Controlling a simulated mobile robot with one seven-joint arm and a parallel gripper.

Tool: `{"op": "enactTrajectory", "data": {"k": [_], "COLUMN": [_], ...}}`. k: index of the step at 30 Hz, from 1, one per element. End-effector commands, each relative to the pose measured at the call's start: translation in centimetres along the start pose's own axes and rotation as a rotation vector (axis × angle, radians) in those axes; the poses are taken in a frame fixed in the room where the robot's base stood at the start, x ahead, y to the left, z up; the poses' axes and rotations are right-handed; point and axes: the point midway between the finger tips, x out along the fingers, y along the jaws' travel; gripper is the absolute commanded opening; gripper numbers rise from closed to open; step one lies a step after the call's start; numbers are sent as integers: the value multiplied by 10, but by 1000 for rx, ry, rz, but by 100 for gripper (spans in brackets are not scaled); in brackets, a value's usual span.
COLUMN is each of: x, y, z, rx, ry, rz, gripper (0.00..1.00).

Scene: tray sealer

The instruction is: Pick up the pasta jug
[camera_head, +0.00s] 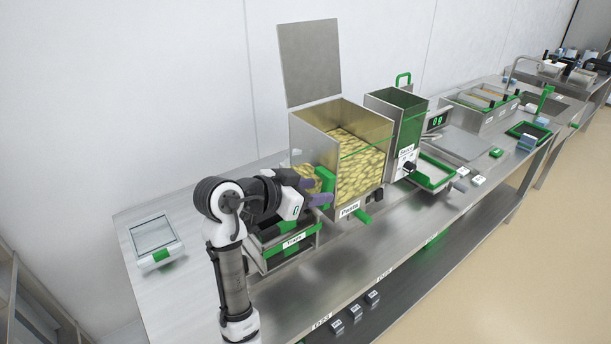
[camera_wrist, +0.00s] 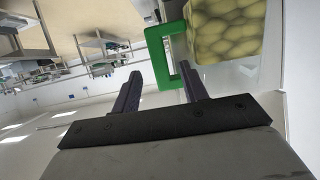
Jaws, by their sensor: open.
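The pasta jug (camera_wrist: 228,35) shows in the wrist view as a clear block full of yellow pasta, cut off by the top edge. Its green handle (camera_wrist: 157,60) faces my gripper. In the head view the handle (camera_head: 325,187) stands by the left front of the pasta bin, with pasta (camera_head: 304,172) of the jug beside it. My gripper (camera_wrist: 157,72) is open and empty. Its dark purple fingers appear on either side of the handle's outer bar; whether the bar is fully between them I cannot tell. In the head view my gripper (camera_head: 316,191) is at the handle.
The steel bin labelled Pasta (camera_head: 374,203) stands behind, its lid (camera_head: 309,62) raised. The Sauce container (camera_head: 413,125) is to its right. A Trays holder (camera_head: 308,246) is just below my arm. A sealer-like device (camera_head: 153,236) lies at left. The front counter strip is clear.

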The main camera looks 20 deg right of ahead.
Motion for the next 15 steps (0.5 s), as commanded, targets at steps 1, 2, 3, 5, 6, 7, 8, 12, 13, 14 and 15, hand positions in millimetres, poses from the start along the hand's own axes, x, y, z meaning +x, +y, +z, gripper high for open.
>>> {"op": "enactTrajectory", "data": {"k": [1,2,3,5,6,7,8,12,13,14,15], "x": [7,12,18,27,33,36,38,44,44,44,43], "y": [1,1,0,0,0,0,0,-1,-1,-1,-1], "z": [-2,-1,0,1,2,2,2,3,3,4,4], "rx": [-4,-4,-4,-2,-3,-2,-2,0,1,1,1], "ry": [-3,-3,-3,-2,-3,-2,-1,-1,-1,-1,-1], "rz": [6,6,5,6,5,4,3,0,0,0,0], "gripper": [44,44,44,44,44,44,44,44,44,44,44]}}
